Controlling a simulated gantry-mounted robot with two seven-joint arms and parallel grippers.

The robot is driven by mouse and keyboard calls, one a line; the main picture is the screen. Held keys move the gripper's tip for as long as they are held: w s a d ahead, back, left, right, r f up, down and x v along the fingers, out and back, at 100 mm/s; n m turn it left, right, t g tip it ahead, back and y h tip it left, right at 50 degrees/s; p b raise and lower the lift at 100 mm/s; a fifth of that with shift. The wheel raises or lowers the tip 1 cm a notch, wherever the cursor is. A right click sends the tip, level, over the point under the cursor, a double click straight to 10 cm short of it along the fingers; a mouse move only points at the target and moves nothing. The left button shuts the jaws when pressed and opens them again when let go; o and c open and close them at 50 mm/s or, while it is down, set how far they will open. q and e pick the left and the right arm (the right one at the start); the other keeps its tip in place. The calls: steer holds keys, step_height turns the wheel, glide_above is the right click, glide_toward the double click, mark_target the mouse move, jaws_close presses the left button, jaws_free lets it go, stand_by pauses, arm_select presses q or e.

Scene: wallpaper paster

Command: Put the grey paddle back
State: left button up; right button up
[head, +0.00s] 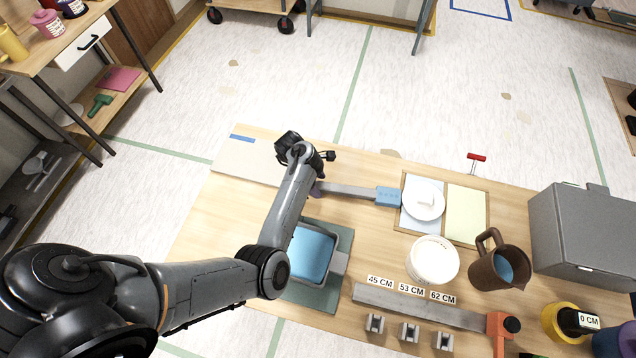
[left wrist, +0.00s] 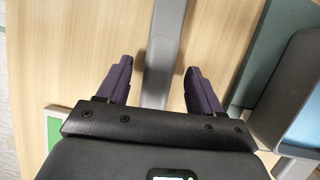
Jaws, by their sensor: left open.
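A long flat grey bar with a blue end, which looks like the grey paddle (head: 347,191), lies on the wooden table in the head view. Its blue end (head: 388,196) points right, beside a tray. My left gripper (head: 318,186) is over the bar's left part, and my arm hides what lies behind it. In the left wrist view the open fingers (left wrist: 158,66) stand on either side of a grey bar (left wrist: 163,35), with a gap on each side. I cannot tell how high the fingertips are above it. My right gripper is not in view.
A blue-filled grey tub (head: 345,262) sits on a green mat (head: 322,297) below the gripper. A tray (head: 466,214) with a white plate, a white bucket (head: 432,260), a brown jug (head: 497,266) and a grey box (head: 580,240) stand to the right. A pale board (head: 240,162) lies left.

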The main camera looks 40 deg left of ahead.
arm_select(q)
steer(key=p+v, duration=0.3)
steer(key=v, duration=0.7)
steer(key=s+d+m+y, duration=0.1)
steer(key=s+d+m, duration=0.1)
steer(key=s+m, duration=0.3)
steer(key=s+d+r+m+y, duration=0.1)
steer(key=s+d+m+y, duration=0.1)
steer(key=s+m, duration=0.3)
steer(key=s+d+r+m+y, duration=0.1)
steer(key=s+d+m, duration=0.2)
steer(key=m, duration=0.6)
steer(key=shift+s+r+y, duration=0.15)
steer(key=shift+s+y, duration=0.15)
steer(key=shift+s, duration=0.95)
steer(key=s+d+r+m+t, duration=0.1)
steer(key=s+d+r+m, duration=0.3)
steer(key=s+d+m, duration=0.25)
step_height(320, 180, up, 16)
steer(key=d+p, duration=0.1)
steer(key=p, duration=1.5)
steer(key=shift+m+h, duration=0.4)
steer(key=shift+m, duration=0.05)
steer(key=shift+d+f, duration=0.1)
